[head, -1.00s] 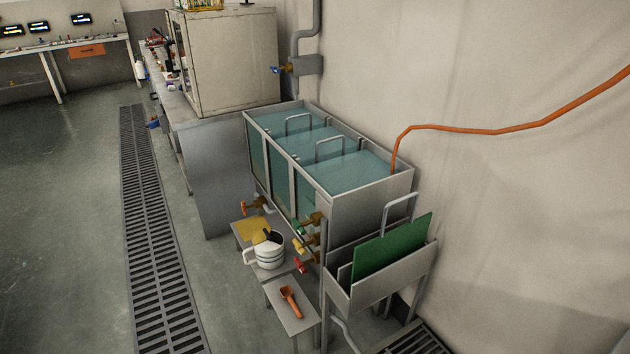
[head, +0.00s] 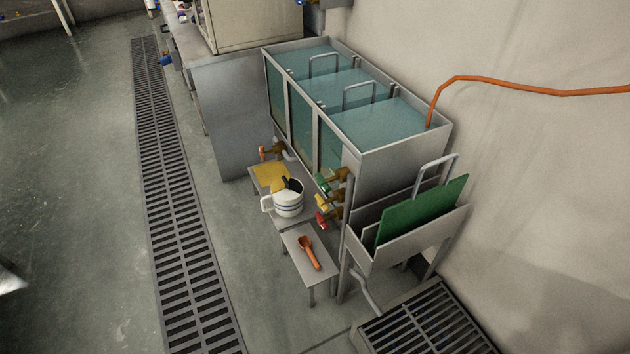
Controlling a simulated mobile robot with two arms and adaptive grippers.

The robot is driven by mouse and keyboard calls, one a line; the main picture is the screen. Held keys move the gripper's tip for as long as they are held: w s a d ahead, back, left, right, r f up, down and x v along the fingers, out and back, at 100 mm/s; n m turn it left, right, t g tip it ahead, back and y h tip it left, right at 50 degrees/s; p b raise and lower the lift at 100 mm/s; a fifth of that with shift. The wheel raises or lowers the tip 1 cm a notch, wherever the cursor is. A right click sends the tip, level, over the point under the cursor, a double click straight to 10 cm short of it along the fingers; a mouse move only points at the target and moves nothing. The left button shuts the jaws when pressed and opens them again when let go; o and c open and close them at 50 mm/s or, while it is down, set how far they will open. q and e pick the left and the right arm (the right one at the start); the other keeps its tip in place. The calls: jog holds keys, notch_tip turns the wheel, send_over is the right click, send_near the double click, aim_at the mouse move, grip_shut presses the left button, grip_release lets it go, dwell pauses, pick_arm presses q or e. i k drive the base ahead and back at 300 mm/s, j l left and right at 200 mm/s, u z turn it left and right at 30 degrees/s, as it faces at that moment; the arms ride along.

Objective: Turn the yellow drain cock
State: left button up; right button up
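The yellow drain cock (head: 322,203) is on the near side of the three-part water tank (head: 400,165), low at its right end. It sits in a stack between a green cock (head: 323,182) above and a red cock (head: 321,219) below, all on brass bodies. Its exact handle angle is too small to tell. Neither of my grippers can be made out, and nothing touches the cock.
A low bench (head: 290,238) by the cocks bears a white pot (head: 288,205), a yellow cloth-like sheet (head: 271,178) and an orange scoop (head: 308,252). An orange cock (head: 266,152) is farther left. A rack with a green board (head: 420,212) stands right. Floor grates (head: 180,230) run left; open floor lies beyond.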

aim_at(322, 203)
jog(key=i+j, duration=0.15)
jog(key=i, duration=0.25)
jog(key=z, duration=0.9)
